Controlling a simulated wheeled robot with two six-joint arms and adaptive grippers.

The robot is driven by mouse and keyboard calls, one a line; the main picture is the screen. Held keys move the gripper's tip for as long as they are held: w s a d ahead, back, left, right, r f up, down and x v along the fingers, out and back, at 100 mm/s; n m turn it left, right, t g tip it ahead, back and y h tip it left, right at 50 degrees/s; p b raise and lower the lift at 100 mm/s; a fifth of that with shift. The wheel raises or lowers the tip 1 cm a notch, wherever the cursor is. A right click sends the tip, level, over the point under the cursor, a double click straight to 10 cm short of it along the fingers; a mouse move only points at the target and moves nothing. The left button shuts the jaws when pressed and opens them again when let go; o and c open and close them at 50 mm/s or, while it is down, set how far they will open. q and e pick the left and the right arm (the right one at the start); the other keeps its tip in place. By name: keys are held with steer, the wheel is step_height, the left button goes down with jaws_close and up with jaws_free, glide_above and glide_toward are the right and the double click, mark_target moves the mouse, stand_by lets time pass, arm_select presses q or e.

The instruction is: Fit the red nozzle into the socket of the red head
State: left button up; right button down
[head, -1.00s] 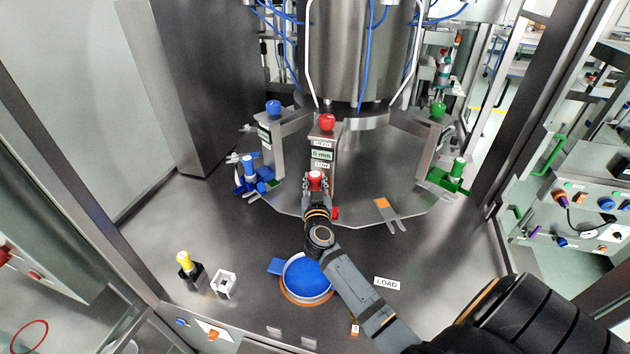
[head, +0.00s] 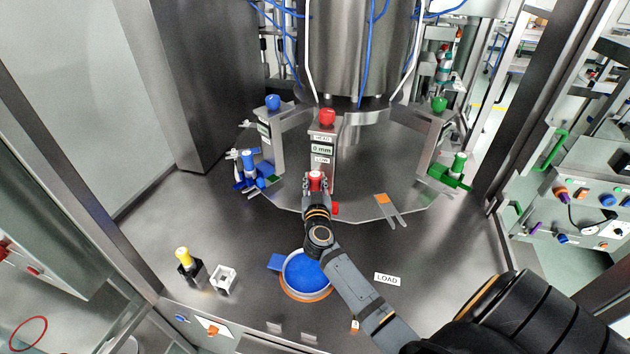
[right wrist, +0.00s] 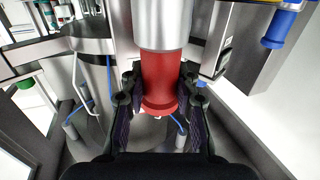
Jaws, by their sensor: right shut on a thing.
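The red head (head: 323,160) is a steel post with a red knob on top and a display reading 0 mm, standing at the front of the round platform. The red nozzle (head: 315,180), with a pale top, is low in front of this post. My right gripper (head: 314,187) is shut on it. In the right wrist view the red nozzle (right wrist: 160,82) sits between both fingers, with a metal cylinder lined up against its end. I cannot tell how deeply they fit, and the socket is hidden. My left gripper is not in view.
A blue head (head: 273,125) and a green head (head: 439,125) stand left and right on the platform (head: 365,170). In front are a blue round pad (head: 306,271), a yellow-topped piece (head: 184,255) and a white holder (head: 224,279). The table front left of my arm is partly clear.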

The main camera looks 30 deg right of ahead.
mark_target(315, 189)
steer(key=shift+f+b, duration=0.5)
steer(key=shift+f, duration=0.45)
steer(key=c, duration=0.9)
jaws_free()
steer(key=shift+c, duration=0.2)
steer(key=shift+p+v, duration=0.8)
steer(key=shift+v, duration=0.55)
steer(key=p+v, duration=0.1)
steer(key=v, duration=0.3)
steer(key=shift+s, duration=0.2)
